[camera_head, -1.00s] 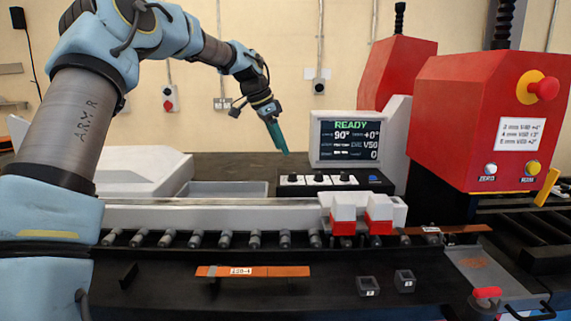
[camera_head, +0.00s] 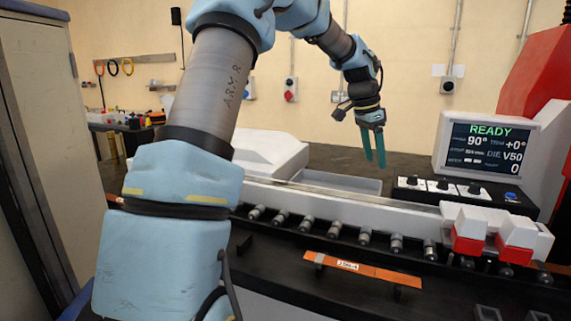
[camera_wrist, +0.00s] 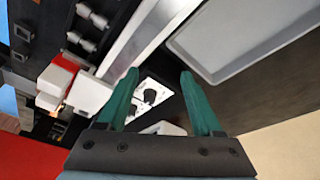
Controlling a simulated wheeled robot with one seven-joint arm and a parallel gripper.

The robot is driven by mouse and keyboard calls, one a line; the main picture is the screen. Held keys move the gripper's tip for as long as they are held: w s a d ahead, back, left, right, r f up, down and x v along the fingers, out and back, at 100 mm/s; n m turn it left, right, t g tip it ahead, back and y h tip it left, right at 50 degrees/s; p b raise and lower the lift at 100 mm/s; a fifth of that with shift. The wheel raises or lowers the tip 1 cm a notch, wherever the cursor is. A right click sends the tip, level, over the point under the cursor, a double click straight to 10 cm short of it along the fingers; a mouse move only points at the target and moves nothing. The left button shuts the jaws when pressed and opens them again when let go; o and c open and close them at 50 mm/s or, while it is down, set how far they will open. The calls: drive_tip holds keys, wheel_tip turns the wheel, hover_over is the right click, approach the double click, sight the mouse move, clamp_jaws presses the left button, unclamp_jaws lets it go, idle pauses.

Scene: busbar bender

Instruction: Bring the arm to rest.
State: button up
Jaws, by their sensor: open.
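My gripper (camera_head: 374,150) hangs in the air in the head view, above the far side of the bender bed, with its teal fingers pointing down. In the wrist view my gripper (camera_wrist: 160,95) has its two teal fingers spread apart with nothing between them. Beyond the fingertips are the knob panel (camera_wrist: 152,98) and a grey tray (camera_wrist: 240,35). My arm rises from the lower left of the head view and bends over to the right.
The screen (camera_head: 487,147) reads READY, 90°. The knob panel (camera_head: 455,190) stands below it. Red-and-white blocks (camera_head: 470,232) sit at the right end of the roller row. An orange bar labelled J 264-4 (camera_head: 360,267) lies in front. A grey cabinet (camera_head: 45,130) stands at left.

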drive_tip(key=s+a+f+n+y, duration=0.1)
drive_tip(key=s+a+f+n, duration=0.2)
drive_tip(key=a, duration=0.7)
drive_tip(key=s+a+f+n+y, duration=0.1)
drive_tip(key=s+a+f+n, duration=0.3)
drive_tip(key=s+a+n, duration=0.3)
drive_tip(key=s+a+f+n+t+y, duration=0.1)
drive_tip(key=s+a+f+n, duration=0.3)
drive_tip(key=s+a, duration=0.5)
drive_tip(key=shift+a+f+n, duration=0.15)
drive_tip(key=shift+a+n, duration=0.05)
drive_tip(key=shift+a, duration=1.45)
drive_tip(key=shift+a+f+n, duration=0.1)
drive_tip(key=shift+a+n, duration=0.1)
drive_tip(key=shift+a, duration=1.4)
